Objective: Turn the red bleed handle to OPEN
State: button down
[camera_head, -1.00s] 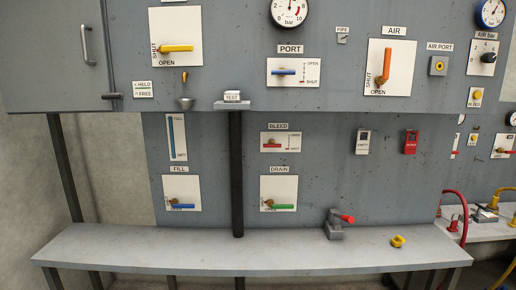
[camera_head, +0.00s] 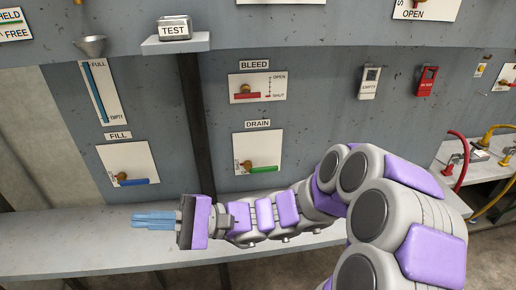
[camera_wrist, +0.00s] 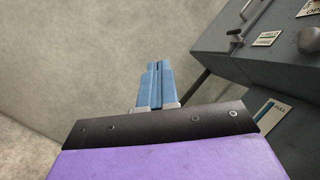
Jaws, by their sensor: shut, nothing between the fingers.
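The red bleed handle (camera_head: 247,96) is on a white plate under the BLEED label in the head view. It lies horizontal, at the lower part of the plate, level with the SHUT mark. A brass-coloured hub sits just above it. My gripper (camera_head: 136,220) is in front of the bench at the lower left, below and left of the bleed plate and well apart from it. Its blue fingers point left and are shut with nothing between them. The wrist view shows the same shut fingers (camera_wrist: 157,80) against a bare wall; the bleed handle is not in that view.
Below BLEED is the DRAIN plate with a green handle (camera_head: 264,169). The FILL plate with a blue handle (camera_head: 133,182) is at left. A dark post (camera_head: 194,120) and the TEST shelf (camera_head: 176,42) stand between. The bench (camera_head: 60,250) runs below.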

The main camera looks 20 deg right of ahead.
aim_at(247, 94)
jog(key=w+d+m+t+h, duration=0.7)
jog(key=w+d+m+t, duration=0.75)
jog(key=d+t, duration=0.3)
jog(key=w+d+f+m+t+h, duration=0.1)
jog(key=d+f+m+h, duration=0.25)
jog(key=d+h, duration=0.25)
jog(key=w+d+f+m+t+h+p, duration=0.1)
jog(key=w+d+f+m+t+h, duration=0.1)
jog(key=d+m+h, duration=0.3)
jog(key=w+d+f+m+t+h, duration=0.1)
jog(key=d+f+m+h, duration=0.2)
jog(key=d+h, duration=0.45)
jog(key=w+r+b, duration=0.3)
jog(key=w+r, duration=0.6)
jog(key=shift+r, duration=0.3)
jog(key=shift+d+r+n, duration=0.1)
jog(key=shift+d+n, duration=0.15)
jog(key=shift+n, duration=0.25)
